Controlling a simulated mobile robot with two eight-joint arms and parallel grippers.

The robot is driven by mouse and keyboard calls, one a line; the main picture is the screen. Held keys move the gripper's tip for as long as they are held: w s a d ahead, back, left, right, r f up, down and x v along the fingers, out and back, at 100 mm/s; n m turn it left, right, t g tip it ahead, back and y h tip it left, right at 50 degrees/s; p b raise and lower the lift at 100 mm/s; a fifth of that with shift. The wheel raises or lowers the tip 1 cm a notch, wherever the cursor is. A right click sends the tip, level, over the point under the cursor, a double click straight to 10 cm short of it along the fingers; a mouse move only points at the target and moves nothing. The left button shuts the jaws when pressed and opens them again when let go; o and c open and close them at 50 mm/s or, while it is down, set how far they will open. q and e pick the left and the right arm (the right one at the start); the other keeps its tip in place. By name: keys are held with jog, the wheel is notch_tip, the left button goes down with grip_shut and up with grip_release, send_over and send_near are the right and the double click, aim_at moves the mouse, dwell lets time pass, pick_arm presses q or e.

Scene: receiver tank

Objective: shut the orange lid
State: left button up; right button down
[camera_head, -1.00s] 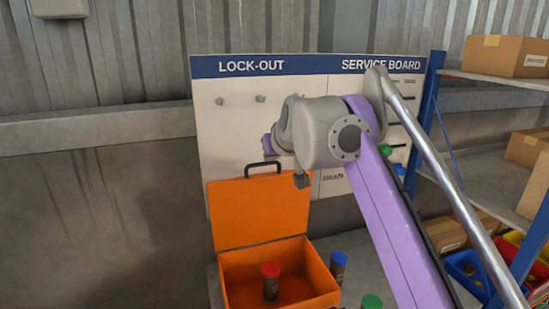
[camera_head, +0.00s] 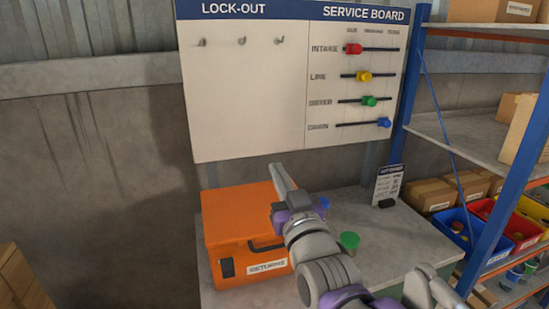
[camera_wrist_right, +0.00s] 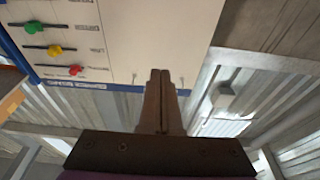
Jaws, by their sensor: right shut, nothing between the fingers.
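The orange box (camera_head: 222,252) stands on the grey bench in the head view, with a label reading RETURNS on its front. Its orange lid (camera_head: 238,211) lies down over the box, and a black handle hangs at the front edge. My right gripper (camera_head: 279,172) is over the right part of the lid, its fingers pointing away toward the board. I cannot tell whether it touches the lid. In the right wrist view the fingers (camera_wrist_right: 160,75) are together and empty. The inside of the box is hidden. My left gripper is not in view.
The service board (camera_head: 250,75) hangs behind the bench with hooks and coloured sliders. Blue and green-topped containers (camera_head: 349,241) stand right of the box. A small sign (camera_head: 388,184) stands at the bench's back right. Shelves with bins (camera_head: 466,232) are at the right.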

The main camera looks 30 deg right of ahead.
pick_arm(q)
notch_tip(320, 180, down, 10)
jog(key=b, duration=0.7)
jog(key=shift+b, duration=0.35)
pick_arm(e)
jog(key=s+f+t, duration=0.2)
jog(key=f+t, duration=0.1)
jog(key=f, duration=0.3)
jog(key=s+f+t+h, duration=0.1)
jog(key=s+f+t, duration=0.1)
jog(key=f, duration=0.5)
jog(key=shift+a+t, duration=0.4)
jog(key=shift+a, duration=0.05)
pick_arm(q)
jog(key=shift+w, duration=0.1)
